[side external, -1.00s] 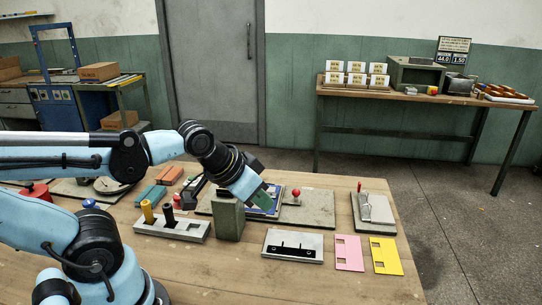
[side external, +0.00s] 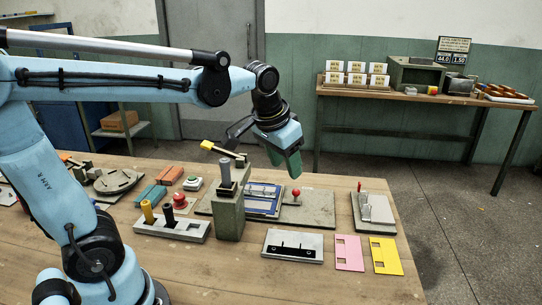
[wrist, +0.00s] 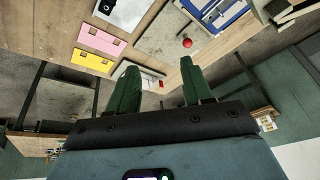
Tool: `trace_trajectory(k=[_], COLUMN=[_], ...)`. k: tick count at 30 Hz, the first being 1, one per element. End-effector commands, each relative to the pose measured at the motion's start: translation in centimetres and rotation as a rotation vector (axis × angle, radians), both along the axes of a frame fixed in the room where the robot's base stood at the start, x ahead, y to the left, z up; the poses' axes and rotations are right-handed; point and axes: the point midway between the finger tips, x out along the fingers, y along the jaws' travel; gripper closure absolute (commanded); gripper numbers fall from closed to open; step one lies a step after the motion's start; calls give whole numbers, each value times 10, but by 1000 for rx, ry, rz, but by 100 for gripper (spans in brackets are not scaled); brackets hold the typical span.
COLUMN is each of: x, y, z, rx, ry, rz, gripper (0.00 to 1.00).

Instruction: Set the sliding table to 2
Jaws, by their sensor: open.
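A grey board (side external: 318,213) carries a red ball knob (side external: 295,192), and a blue-framed plate (side external: 250,206) with pale strips lies against its left side. I cannot tell for sure which part is the sliding table, and no number is readable. The wrist view shows the grey board (wrist: 160,38), the red knob (wrist: 187,43) and the blue frame (wrist: 222,18). My gripper (side external: 287,165) is in the air above the blue-framed plate and the knob, apart from both. Its two green fingers (wrist: 160,67) are spread, with nothing between them.
A tall grey block (side external: 230,217) with a post stands left of the board, near a yellow-tipped lever (side external: 221,149). A slotted plate (side external: 292,246), pink card (side external: 349,253) and yellow card (side external: 386,256) lie in front. A lever plate (side external: 374,212) stands to the right.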

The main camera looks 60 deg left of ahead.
Motion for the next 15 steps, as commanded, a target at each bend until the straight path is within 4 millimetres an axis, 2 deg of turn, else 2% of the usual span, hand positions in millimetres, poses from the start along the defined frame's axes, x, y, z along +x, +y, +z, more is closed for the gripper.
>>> trace_trajectory(k=[1, 7, 15], x=[12, 52, 96], y=[4, 20, 42], z=[2, 1, -17], rx=[6, 31, 63], ry=[29, 151, 302], rz=[12, 62, 131], gripper=[50, 50, 50])
